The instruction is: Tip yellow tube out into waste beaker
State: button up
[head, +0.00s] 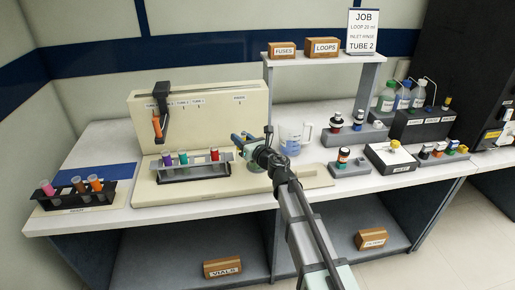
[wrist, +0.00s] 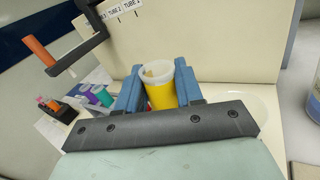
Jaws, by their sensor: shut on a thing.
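My gripper (wrist: 160,88) has its blue fingers shut on the yellow tube (wrist: 160,94), one on each side. The tube's pale, open-looking top faces the wrist camera, and something light-coloured shows inside its mouth. In the head view my gripper (head: 238,141) is just right of the tube rack, in front of the cream panel; the yellow tube cannot be made out clearly there. A clear beaker with blue markings (head: 291,138) stands to the right, behind my wrist; I cannot read whether it is the waste beaker.
A rack (head: 195,174) with purple, teal and red tubes stands left of my gripper. An orange tube (head: 157,127) hangs in a dark clamp on the cream panel (head: 225,105). Another rack (head: 80,199) is at far left.

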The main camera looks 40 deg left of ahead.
jog(key=shift+r, duration=2.5)
jog(key=shift+n, duration=1)
jog(key=shift+w, duration=0.1)
